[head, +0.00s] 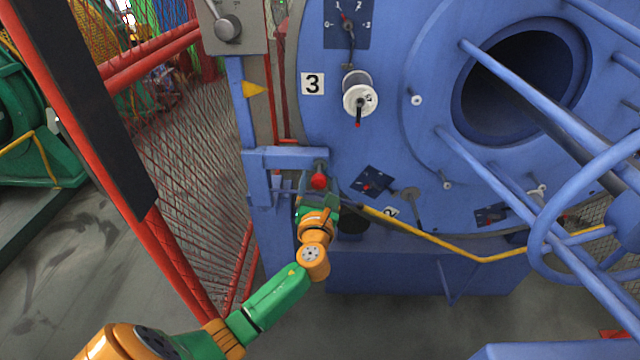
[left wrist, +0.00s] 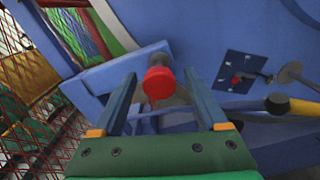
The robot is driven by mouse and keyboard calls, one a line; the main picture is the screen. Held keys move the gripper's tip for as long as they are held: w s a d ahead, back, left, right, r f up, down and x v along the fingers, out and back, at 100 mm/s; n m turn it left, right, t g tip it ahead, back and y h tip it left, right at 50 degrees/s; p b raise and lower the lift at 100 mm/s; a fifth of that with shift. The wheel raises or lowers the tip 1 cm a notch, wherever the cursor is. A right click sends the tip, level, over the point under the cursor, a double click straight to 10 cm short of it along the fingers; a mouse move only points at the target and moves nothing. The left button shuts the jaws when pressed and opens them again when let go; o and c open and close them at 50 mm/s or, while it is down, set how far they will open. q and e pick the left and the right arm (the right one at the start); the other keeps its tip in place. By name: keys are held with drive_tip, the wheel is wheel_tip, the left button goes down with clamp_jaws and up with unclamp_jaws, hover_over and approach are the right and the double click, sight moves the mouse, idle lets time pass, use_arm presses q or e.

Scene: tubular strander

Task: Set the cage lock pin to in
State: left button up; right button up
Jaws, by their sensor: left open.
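The cage lock pin shows as a red round knob (head: 319,181) on a grey stem, mounted at the blue bracket (head: 288,158) on the machine's left side. In the left wrist view the red knob (left wrist: 158,84) faces me, with the bracket arm behind it. My left gripper (head: 318,186) is at the knob. In the left wrist view its two fingers (left wrist: 160,77) are open, one on each side of the knob, with visible gaps. How deep the knob sits between them is hard to tell. My right gripper is not in view.
A dark indicator plate (head: 373,182) and grey lever (head: 411,196) sit on the blue disc (head: 430,140). Red mesh fencing (head: 195,170) stands to the left. Blue tubes (head: 530,95) cross the right side.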

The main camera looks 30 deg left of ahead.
use_arm(q)
drive_tip(key=shift+s+r, duration=0.1)
drive_tip(key=shift+c, duration=1.3)
clamp_jaws()
